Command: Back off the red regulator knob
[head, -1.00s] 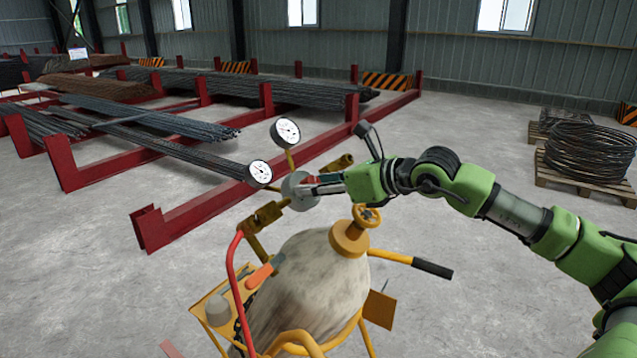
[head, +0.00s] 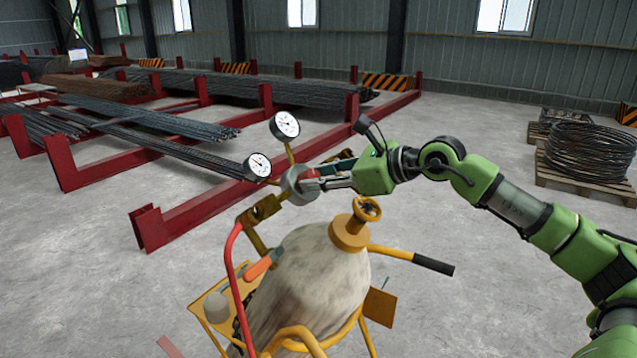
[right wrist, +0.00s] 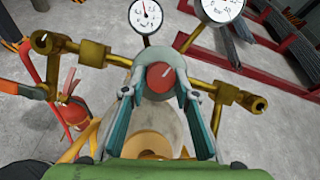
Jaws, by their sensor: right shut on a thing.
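The red regulator knob (right wrist: 160,76) sits at the front of a round grey regulator body, between my right gripper's two teal fingers in the right wrist view. My right gripper (right wrist: 160,88) is shut on the knob, one finger on each side. In the head view the red knob (head: 310,172) shows partly, with my right gripper (head: 318,177) around it from the right. The grey regulator body (head: 295,186) carries two white dial gauges, an upper one (head: 285,125) and a lower one (head: 258,166). My left gripper is not in view.
A pale cylinder (head: 310,280) with a yellow valve handwheel (head: 367,208) stands below in a yellow cart with a black-gripped handle (head: 433,262). Brass fittings flank the regulator. A red extinguisher (right wrist: 72,108) shows at left.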

